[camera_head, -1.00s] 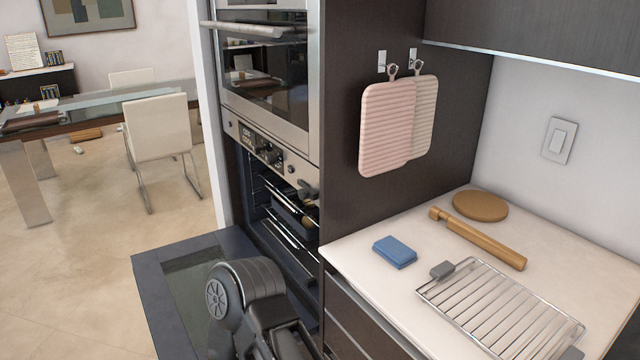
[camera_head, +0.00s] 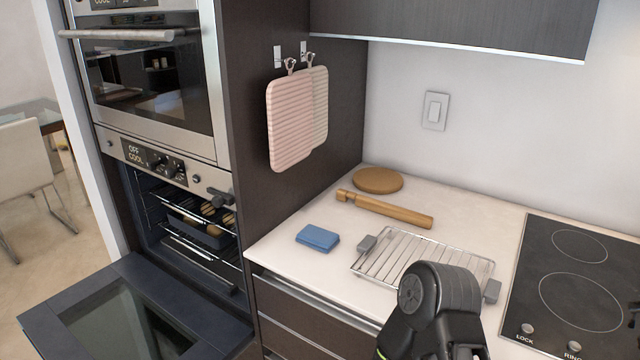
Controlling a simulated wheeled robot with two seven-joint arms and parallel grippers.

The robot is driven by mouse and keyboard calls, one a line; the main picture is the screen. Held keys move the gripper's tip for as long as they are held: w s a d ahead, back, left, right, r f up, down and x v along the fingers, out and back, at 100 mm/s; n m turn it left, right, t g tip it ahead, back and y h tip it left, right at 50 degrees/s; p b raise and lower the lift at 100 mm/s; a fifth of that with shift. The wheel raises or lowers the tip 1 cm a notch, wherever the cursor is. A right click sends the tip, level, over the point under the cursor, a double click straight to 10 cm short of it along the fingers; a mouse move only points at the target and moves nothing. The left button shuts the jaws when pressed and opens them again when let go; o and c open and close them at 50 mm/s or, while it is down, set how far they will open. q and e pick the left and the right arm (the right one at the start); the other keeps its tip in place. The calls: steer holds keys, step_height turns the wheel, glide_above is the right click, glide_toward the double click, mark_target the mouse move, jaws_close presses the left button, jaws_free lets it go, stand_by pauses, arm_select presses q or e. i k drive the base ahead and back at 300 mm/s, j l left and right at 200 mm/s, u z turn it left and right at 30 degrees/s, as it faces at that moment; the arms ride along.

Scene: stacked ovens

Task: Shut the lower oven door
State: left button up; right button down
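The lower oven door (camera_head: 125,318) is folded down, wide open and about level, with a dark glass window in its middle. The lower oven (camera_head: 190,225) stands open above it, with racks and a dark tray holding round brown items inside. One of my arms shows at the bottom right of the view, in front of the counter and wire rack, apart from the door. I cannot tell which arm it is, and its fingertips are out of the frame. Neither gripper shows.
The upper oven (camera_head: 150,75) is shut. The counter (camera_head: 290,262) holds a blue sponge (camera_head: 318,238), a wire rack (camera_head: 420,258), a rolling pin (camera_head: 385,208) and a round board (camera_head: 377,180). A cooktop (camera_head: 570,285) lies at right. Pot holders (camera_head: 292,120) hang on the side panel.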

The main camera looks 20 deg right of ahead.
mark_target(129, 309)
steer(key=j+z, duration=0.35)
steer(key=j, duration=0.5)
steer(key=j+z, duration=0.35)
steer(key=j, duration=0.45)
steer(key=k+j, duration=0.1)
steer(key=j, duration=0.3)
